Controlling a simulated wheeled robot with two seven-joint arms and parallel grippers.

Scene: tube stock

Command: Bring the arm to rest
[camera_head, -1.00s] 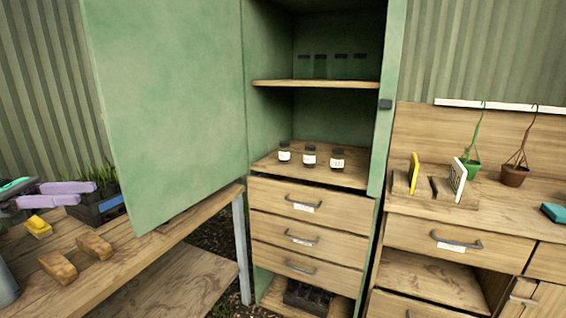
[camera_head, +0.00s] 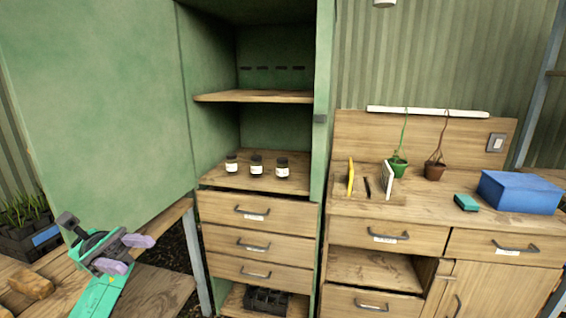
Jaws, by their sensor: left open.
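My left gripper (camera_head: 130,254) shows at the lower left, with its teal arm link coming up from the bottom edge. Its two lilac fingers are apart and nothing shows between them. It is in front of the wooden bench (camera_head: 152,290) and below the open green cabinet door (camera_head: 95,110). My right gripper is not in view.
The green cabinet holds three dark jars (camera_head: 256,166) above several drawers (camera_head: 258,212). A black crate (camera_head: 268,299) sits at its bottom. A blue box (camera_head: 520,191) and two hanging pots (camera_head: 398,167) are at the right-hand counter. A wooden block (camera_head: 30,284) lies on the bench.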

